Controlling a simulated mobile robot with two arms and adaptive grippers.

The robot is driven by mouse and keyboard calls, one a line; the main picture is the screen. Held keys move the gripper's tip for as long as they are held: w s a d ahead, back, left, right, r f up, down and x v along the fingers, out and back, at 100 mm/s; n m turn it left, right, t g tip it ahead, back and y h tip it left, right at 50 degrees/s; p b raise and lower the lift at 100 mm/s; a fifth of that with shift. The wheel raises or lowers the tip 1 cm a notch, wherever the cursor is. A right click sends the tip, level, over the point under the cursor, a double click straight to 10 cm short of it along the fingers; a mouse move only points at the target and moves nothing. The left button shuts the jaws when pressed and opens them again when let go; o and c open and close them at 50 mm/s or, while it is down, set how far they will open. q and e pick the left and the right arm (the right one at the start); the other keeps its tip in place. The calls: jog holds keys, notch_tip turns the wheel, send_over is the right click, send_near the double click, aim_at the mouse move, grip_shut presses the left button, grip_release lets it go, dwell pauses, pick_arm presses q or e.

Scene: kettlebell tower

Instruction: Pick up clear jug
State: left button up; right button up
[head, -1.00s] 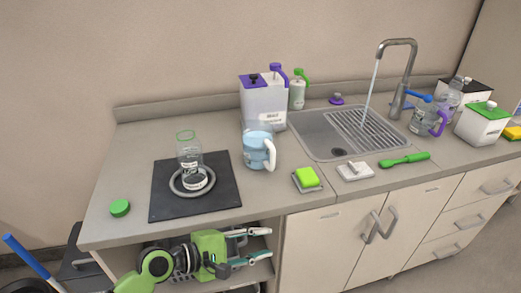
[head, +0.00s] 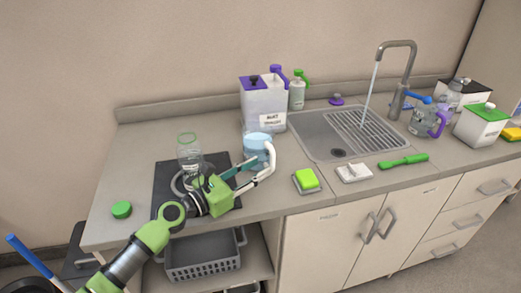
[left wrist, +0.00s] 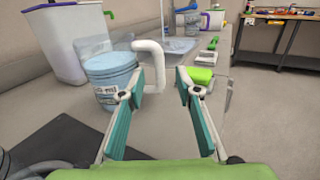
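A light-blue see-through jug (head: 257,143) with a white handle stands upright on the counter, left of the sink. It also shows at left centre in the left wrist view (left wrist: 112,77). My left gripper (head: 262,168) is open and empty over the counter, close in front of the jug on its handle side. In the left wrist view the white handle (left wrist: 152,62) is just beyond the left fingertip; I cannot tell whether they touch. A second clear jug with a purple handle (head: 422,121) stands right of the sink. My right gripper is not in view.
A clear bottle (head: 189,151) with a green rim stands on a black mat (head: 166,178). A large white container (head: 264,104) stands behind the blue jug. A green sponge (head: 307,178) lies to its right. The tap (head: 398,80) runs into the sink (head: 315,131).

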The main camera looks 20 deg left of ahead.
aim_at(271, 162)
pick_arm(q)
jog(key=shift+f+x, duration=0.15)
jog(key=shift+x, duration=1.6)
jog(key=shift+f+x, duration=0.2)
jog(key=shift+x, duration=1.5)
jog(key=shift+a, duration=0.1)
grip_shut()
jog(key=shift+r, duration=0.2)
